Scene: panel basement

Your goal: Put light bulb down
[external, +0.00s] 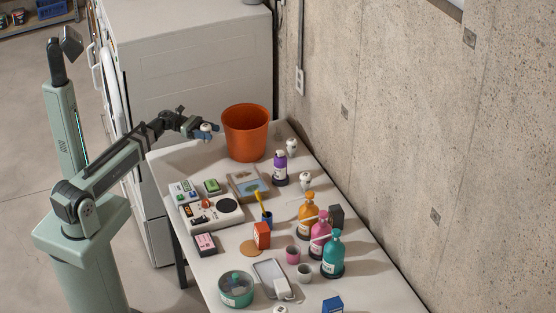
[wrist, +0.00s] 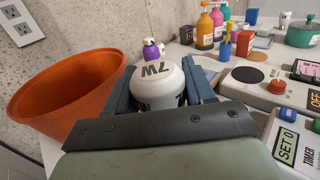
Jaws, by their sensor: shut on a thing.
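In the external view my gripper (external: 207,130) holds the bulb (external: 206,127) over the far left part of the white table (external: 185,155), just left of the orange bucket (external: 246,135). The bulb's lower part is hidden by the fingers and wrist. Other white bulb-like items stand on the table beyond the bucket (external: 292,147) and by the purple bottle (external: 305,180).
A purple bottle (external: 280,168), a white device with a round dark plate (external: 211,211), and a framed picture (external: 249,186) stand nearby. Orange, pink and teal pump bottles (external: 332,253) line the wall side. Some bare tabletop lies left of the bucket.

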